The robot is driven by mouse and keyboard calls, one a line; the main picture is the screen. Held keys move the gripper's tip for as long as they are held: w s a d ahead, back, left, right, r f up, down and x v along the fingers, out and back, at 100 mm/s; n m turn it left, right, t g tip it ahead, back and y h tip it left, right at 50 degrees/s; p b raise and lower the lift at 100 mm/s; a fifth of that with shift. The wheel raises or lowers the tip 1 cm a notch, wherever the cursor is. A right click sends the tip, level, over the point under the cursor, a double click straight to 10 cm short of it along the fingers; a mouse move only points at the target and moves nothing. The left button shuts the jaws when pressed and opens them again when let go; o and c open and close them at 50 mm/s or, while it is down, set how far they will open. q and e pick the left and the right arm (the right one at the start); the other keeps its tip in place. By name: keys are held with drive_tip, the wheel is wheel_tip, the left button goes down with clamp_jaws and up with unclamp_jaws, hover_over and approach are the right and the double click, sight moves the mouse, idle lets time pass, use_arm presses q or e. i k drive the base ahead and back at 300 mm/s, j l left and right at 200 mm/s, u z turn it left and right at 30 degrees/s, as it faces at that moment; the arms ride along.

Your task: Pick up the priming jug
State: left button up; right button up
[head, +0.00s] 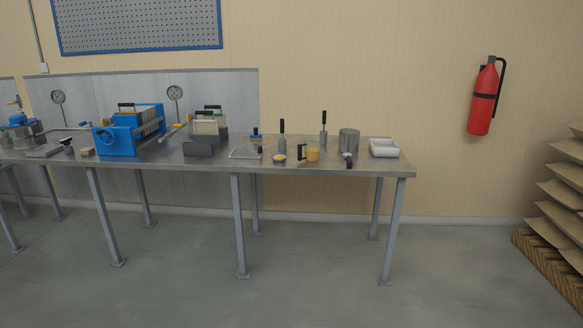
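No object is labelled as the priming jug. A small orange-yellow cup with a dark upright handle on its left (312,155) stands near the front edge of the long metal table (330,172), and it looks the most like a jug. A larger grey metal cylinder (349,138) stands behind it to the right. From this distance I cannot tell for certain which vessel is the jug. Neither of my grippers is in view, and nothing in view is held.
A blue press (130,134) and other equipment fill the table's left part. A white tray (384,147) is at the right end. A red fire extinguisher (484,98) hangs on the wall. Stacked sacks (562,205) stand far right. The floor in front is clear.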

sight(312, 145)
drive_tip(key=i, duration=1.45)
drive_tip(key=i+u, duration=0.2)
drive_tip(key=i, duration=0.25)
drive_tip(key=i+l+u, duration=0.25)
drive_tip(key=i, duration=0.2)
drive_tip(key=i+l+u, duration=0.2)
drive_tip(key=i, duration=0.25)
drive_tip(key=i+l+u, duration=0.2)
drive_tip(key=i, duration=0.2)
